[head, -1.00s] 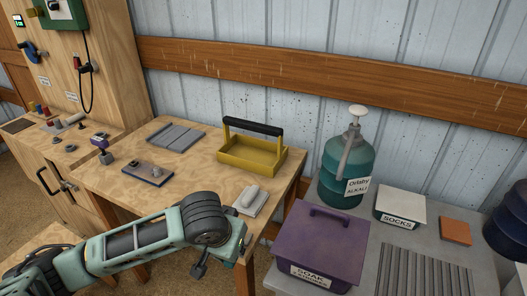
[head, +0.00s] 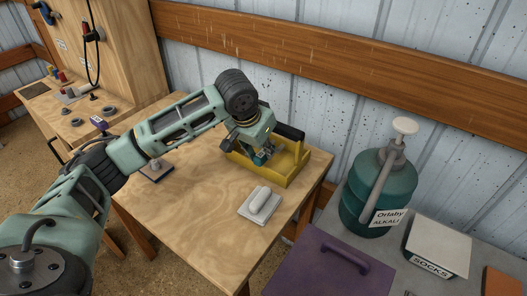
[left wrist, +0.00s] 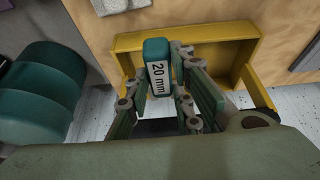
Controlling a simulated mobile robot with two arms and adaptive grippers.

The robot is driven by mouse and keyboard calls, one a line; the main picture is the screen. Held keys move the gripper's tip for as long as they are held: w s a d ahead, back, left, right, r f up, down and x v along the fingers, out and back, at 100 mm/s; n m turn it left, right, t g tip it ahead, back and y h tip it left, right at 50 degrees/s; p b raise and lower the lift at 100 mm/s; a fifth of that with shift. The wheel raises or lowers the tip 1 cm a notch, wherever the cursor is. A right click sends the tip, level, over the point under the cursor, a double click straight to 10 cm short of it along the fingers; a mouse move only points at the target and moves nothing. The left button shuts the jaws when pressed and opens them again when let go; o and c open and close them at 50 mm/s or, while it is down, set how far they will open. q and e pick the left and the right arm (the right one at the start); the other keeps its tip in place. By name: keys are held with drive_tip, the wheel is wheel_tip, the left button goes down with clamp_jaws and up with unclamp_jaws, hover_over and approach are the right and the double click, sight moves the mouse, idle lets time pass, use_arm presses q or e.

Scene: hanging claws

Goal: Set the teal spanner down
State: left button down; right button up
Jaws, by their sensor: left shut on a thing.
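My left gripper (head: 264,150) is over the yellow tote (head: 298,168) in the head view, pointing down by its dark handle (head: 290,131). In the left wrist view, its fingers (left wrist: 165,92) are closed on the teal spanner (left wrist: 156,68), which carries a white "20 mm" label. The tote (left wrist: 225,31) shows behind and below the spanner there. The spanner is mostly hidden by the gripper in the head view, and I cannot tell whether it touches the tote. My right gripper is not in view.
A grey pad with a pale block (head: 262,204) lies on the wooden table (head: 205,215) in front of the tote. Bare tabletop lies left of it. The teal alkali jug (head: 378,190), a socks box (head: 437,247) and a purple box (head: 315,268) stand to the right.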

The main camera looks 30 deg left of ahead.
use_arm(q)
drive_tip(key=w+a+f, duration=0.1)
drive_tip(key=w, duration=0.1)
drive_tip(key=w+a+f, duration=0.1)
drive_tip(key=w, duration=0.1)
drive_tip(key=w+a+f, duration=0.1)
drive_tip(key=w+f, duration=0.1)
drive_tip(key=shift+a+p, duration=0.3)
drive_tip(key=shift+p, duration=0.05)
drive_tip(key=shift+f, duration=0.3)
drive_tip(key=f, duration=0.1)
drive_tip(key=s+f+p, duration=0.1)
drive_tip(key=f, duration=0.1)
drive_tip(key=shift+d+f, duration=0.1)
drive_tip(key=shift+f, duration=0.35)
drive_tip(key=c, duration=1.6)
unclamp_jaws()
drive_tip(key=shift+f, duration=0.1)
drive_tip(key=shift+c, duration=0.2)
drive_tip(key=shift+o, duration=0.5)
drive_tip(key=shift+w, duration=0.2)
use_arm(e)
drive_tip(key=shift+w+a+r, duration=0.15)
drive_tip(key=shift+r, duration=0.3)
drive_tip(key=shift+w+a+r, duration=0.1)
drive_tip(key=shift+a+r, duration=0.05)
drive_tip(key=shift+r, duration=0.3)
